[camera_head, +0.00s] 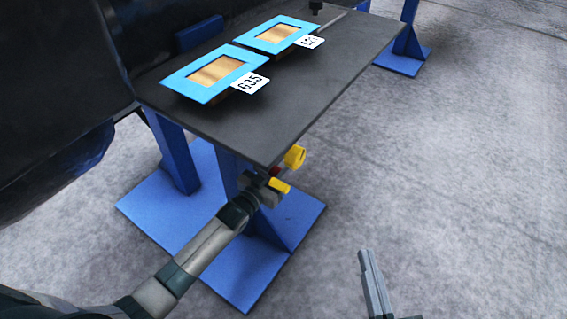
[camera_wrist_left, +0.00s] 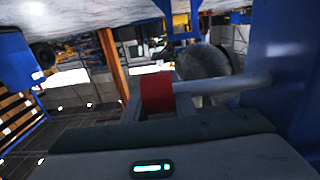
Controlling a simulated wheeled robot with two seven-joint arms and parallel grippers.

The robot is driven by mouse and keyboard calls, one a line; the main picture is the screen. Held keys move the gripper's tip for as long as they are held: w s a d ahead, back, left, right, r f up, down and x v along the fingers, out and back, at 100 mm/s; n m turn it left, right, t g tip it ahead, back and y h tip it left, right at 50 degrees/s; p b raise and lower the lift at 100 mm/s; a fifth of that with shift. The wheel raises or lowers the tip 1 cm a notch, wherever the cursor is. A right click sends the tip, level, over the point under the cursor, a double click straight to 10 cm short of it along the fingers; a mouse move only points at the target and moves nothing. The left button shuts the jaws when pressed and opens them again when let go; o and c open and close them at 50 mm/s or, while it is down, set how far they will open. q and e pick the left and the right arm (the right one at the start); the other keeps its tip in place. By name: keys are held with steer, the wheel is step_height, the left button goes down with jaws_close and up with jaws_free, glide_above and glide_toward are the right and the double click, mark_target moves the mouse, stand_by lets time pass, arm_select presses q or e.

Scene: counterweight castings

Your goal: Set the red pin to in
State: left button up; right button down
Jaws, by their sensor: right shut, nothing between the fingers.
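The red pin shows in the left wrist view as a red band (camera_wrist_left: 157,93) beside a grey rod that runs right towards a blue post. In the head view only a small red patch (camera_head: 275,170) shows below the table's near corner, between yellow parts. My left gripper (camera_head: 268,188) is at this spot, beside the blue table leg. Its fingers are close around or against the red part; whether they grip it I cannot tell. My right gripper (camera_head: 369,270) is shut and empty, over the floor at the lower right.
A dark tabletop (camera_head: 330,85) on blue legs stands above my left gripper. Two blue frames (camera_head: 180,83) with white number tags lie on it. A yellow knob (camera_head: 294,157) sticks out at the near corner. The grey floor at right is clear.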

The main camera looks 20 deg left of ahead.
arm_select(q)
jaws_close()
steer(key=a, duration=0.1)
steer(key=w+a, duration=0.1)
steer(key=a, duration=0.2)
steer(key=shift+w+a, duration=0.25)
steer(key=shift+w, duration=0.05)
arm_select(e)
steer(key=shift+r, duration=0.15)
arm_select(q)
steer(key=o, duration=0.6)
jaws_free()
steer(key=p+v, duration=0.2)
steer(key=v, duration=1.5)
steer(key=shift+s, duration=0.2)
arm_select(e)
step_height(320, 180, down, 9)
steer(key=d+g+h, duration=0.1)
steer(key=d+g, duration=0.1)
steer(key=g, duration=0.3)
steer(key=shift+s+h, duration=0.3)
steer(key=shift+h, duration=0.1)
